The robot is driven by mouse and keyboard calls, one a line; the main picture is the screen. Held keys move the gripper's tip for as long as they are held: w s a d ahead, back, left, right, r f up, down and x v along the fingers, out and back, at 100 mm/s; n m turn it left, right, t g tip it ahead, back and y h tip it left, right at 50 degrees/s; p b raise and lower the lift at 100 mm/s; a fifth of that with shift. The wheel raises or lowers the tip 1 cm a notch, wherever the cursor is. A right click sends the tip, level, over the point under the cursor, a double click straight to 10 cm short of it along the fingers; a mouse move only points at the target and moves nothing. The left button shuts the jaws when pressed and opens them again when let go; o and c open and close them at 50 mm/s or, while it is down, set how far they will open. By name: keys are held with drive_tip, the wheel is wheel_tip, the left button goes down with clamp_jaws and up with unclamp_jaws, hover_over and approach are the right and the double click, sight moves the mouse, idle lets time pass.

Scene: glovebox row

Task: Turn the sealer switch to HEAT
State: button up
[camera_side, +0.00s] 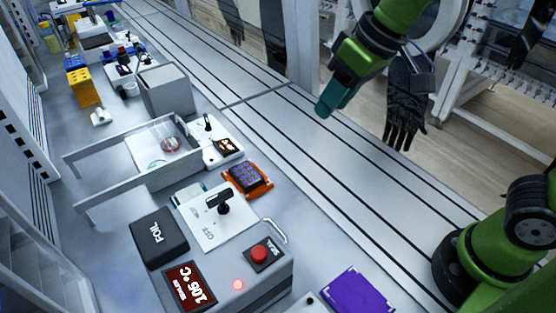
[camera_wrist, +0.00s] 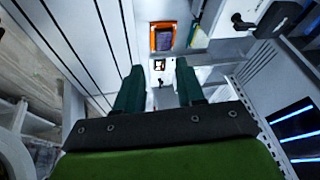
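The sealer switch (camera_side: 222,203) is a black lever knob on a white plate (camera_side: 203,228), in the middle of the side view. "OFF" is printed on the plate's near left part; I cannot read a HEAT label. In the wrist view the black switch (camera_wrist: 240,22) shows at the upper right. My gripper (camera_side: 326,106) hangs over the grooved metal strip, up and to the right of the switch and apart from it. In the wrist view the two teal fingers of my gripper (camera_wrist: 158,78) stand apart with nothing between them.
A grey sealer box with a "105 °C" display (camera_side: 190,285) and a red SEAL button (camera_side: 259,252) stands nearest. A black FOIL box (camera_side: 159,238), an orange-framed keypad (camera_side: 247,178) and a grey rail (camera_side: 160,178) surround the plate. A purple pad (camera_side: 357,291) lies at right.

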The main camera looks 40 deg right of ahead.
drive_tip(key=s+d+f+m+t, duration=0.3)
drive_tip(key=s+d+m, duration=0.3)
drive_tip(key=s+d, duration=0.3)
wheel_tip(320, 180, up, 9)
drive_tip(key=n+g+h, duration=0.2)
drive_tip(key=n+g, duration=0.5)
drive_tip(key=n, duration=1.5)
hover_over(226, 191)
wheel_tip(226, 191, down, 17)
drive_tip(key=shift+r, duration=0.15)
clamp_jaws()
